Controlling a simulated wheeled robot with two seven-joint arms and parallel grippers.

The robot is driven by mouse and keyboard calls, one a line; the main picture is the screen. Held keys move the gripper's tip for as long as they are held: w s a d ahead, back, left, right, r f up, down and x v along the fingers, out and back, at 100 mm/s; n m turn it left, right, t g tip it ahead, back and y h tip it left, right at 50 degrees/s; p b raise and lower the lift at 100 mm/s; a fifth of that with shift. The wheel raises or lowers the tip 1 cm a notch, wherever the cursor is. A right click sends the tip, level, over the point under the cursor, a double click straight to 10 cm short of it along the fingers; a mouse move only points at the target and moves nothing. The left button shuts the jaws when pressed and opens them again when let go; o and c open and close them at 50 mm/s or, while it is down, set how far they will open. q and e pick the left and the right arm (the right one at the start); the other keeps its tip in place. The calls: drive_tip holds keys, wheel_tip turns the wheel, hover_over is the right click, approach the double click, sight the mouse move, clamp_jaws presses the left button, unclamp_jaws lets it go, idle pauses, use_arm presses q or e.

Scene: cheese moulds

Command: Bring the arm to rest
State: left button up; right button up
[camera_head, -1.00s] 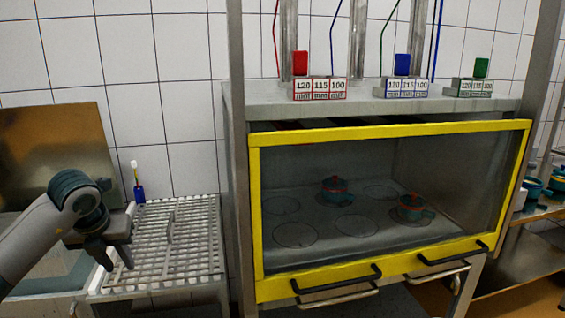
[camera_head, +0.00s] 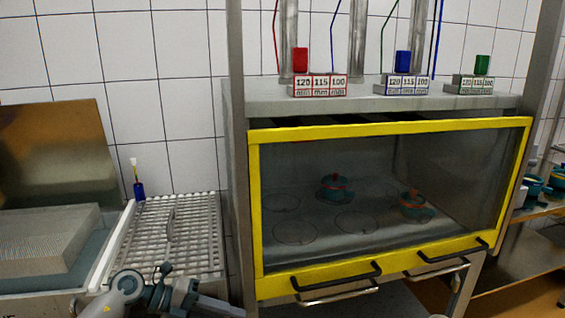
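My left arm comes in low at the bottom left, in front of the white slatted rack (camera_head: 205,262). Its gripper (camera_head: 215,304) points right, near the bottom edge of the view and just left of the yellow-framed cabinet (camera_head: 254,220). I see no object in it, but I cannot make out whether its fingers are open or shut. My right gripper is out of view.
The cabinet's glass front is down; two teal-and-red moulds (camera_head: 334,188) (camera_head: 414,207) stand inside. Black handles (camera_head: 350,282) stick out below. A blue-handled brush (camera_head: 138,190) stands behind the rack. An open basin (camera_head: 60,265) is at left; a shelf with moulds (camera_head: 535,187) is at right.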

use_arm(q)
wheel_tip(320, 180, down, 8)
drive_tip(key=w+d+n+t+h, duration=0.1)
drive_tip(key=d+n+t+h, duration=0.25)
drive_tip(key=n+t, duration=0.6)
drive_tip(key=s+a+f+n+t+y, duration=0.2)
drive_tip(key=a+f+n+y, duration=0.15)
drive_tip(key=f+n, duration=0.45)
drive_tip(key=s+a+f+n+t+y, duration=0.25)
drive_tip(key=f+n+y, duration=0.3)
drive_tip(key=f, duration=0.55)
drive_tip(key=s+a+f+n+g+y, duration=0.2)
drive_tip(key=s+f+n+g+y, duration=0.3)
drive_tip(key=s+f, duration=2.2)
drive_tip(key=s+n+g, duration=0.2)
drive_tip(key=n+g, duration=0.1)
drive_tip(key=n, duration=0.1)
drive_tip(key=shift+s+g, duration=0.15)
drive_tip(key=shift+g, duration=0.25)
drive_tip(key=shift+a, duration=0.1)
